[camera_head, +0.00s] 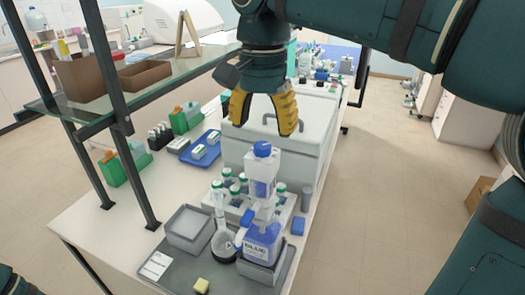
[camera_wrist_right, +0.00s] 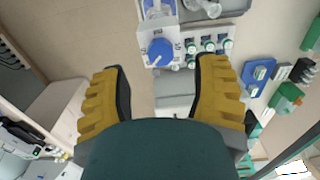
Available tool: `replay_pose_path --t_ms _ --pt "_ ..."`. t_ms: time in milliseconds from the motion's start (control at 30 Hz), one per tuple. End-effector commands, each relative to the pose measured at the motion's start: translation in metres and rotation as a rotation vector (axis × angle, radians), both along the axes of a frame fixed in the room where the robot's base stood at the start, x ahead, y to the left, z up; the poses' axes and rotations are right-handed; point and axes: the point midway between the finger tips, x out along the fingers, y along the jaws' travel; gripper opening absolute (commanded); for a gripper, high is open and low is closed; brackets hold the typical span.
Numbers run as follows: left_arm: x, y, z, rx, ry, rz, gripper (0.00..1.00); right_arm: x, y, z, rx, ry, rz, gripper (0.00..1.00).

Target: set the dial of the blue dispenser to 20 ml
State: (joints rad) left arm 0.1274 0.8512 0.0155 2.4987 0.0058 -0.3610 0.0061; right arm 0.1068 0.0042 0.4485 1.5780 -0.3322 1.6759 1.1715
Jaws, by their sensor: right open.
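The blue dispenser is a white pump body (camera_head: 261,188) on a bottle with a blue label (camera_head: 262,240), near the bench's front end. A blue knob (camera_head: 262,149) tops it. The right wrist view shows the round blue dial (camera_wrist_right: 161,52) on a white face with dark scale marks, too small for me to read its setting. My right gripper (camera_head: 263,127) has yellow fingers, spread open and empty, above and a little behind the knob, apart from it. In the right wrist view (camera_wrist_right: 163,67) the dial lies between the fingertips, farther off. My left gripper is out of view.
The bottle stands in a holder on a grey tray (camera_head: 165,268) with a flask (camera_head: 224,242), a square container (camera_head: 188,230) and a yellow sponge (camera_head: 201,286). A rack of green-capped vials (camera_head: 290,205) and a white box (camera_head: 305,130) stand behind. A glass shelf (camera_head: 180,68) is at left.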

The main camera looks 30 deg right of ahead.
Motion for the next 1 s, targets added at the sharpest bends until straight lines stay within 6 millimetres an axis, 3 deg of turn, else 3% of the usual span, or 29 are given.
replay_pose_path --t_ms 100,300,700,800,900,1000 --pt "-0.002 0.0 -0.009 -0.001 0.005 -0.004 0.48 -0.001 0.0 -0.023 -0.001 0.002 0.0 0.62" --pt "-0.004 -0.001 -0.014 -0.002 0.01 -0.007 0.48 0.0 0.0 -0.042 0.0 0.0 0.0 0.62" --pt "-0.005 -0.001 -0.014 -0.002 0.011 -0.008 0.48 0.0 0.0 -0.047 0.001 -0.001 0.001 0.64" --pt "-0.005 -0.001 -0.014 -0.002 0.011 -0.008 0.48 0.0 0.0 -0.047 0.001 -0.001 0.001 0.29" --pt "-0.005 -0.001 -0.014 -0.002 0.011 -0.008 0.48 0.0 0.0 -0.047 0.0 0.0 0.001 0.0" --pt "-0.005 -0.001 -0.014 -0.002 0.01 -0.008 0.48 0.0 0.0 -0.047 0.0 0.0 0.001 0.0"
